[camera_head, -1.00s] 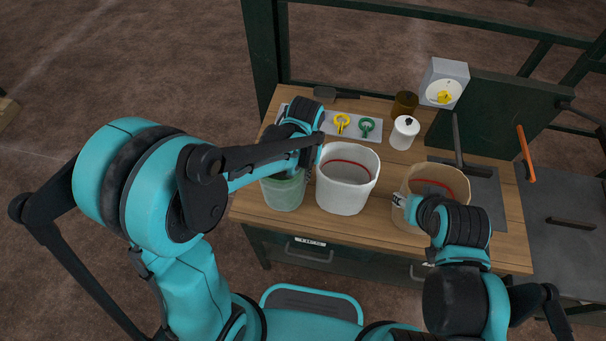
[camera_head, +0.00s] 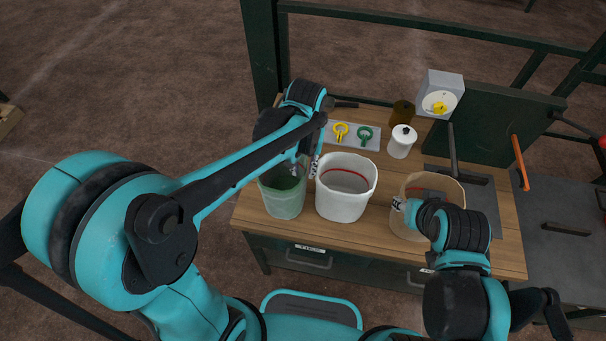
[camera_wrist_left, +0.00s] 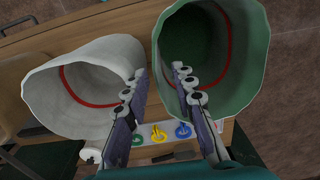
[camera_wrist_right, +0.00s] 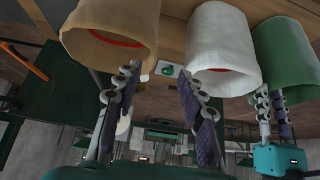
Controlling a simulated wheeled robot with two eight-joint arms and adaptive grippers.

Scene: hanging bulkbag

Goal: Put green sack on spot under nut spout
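The green sack (camera_head: 283,203) stands open-topped at the left end of the wooden bench. In the left wrist view its wide mouth (camera_wrist_left: 256,60) faces the camera. My left gripper (camera_head: 304,168) is open at the sack's upper right rim. In the left wrist view, one finger is over the green mouth and the other is beside the white sack (camera_head: 343,203), with green rim between them. My right gripper (camera_wrist_right: 160,82) is open at the left side of the tan sack (camera_head: 447,190). I cannot clearly make out a nut spout.
A grey plate with a yellow ring (camera_head: 340,132) and a green ring (camera_head: 364,135) lies at the back. A white jar (camera_head: 402,143), a brown jar (camera_head: 402,113) and a grey dial box (camera_head: 440,93) stand right of it. The white sack stands close beside the green one.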

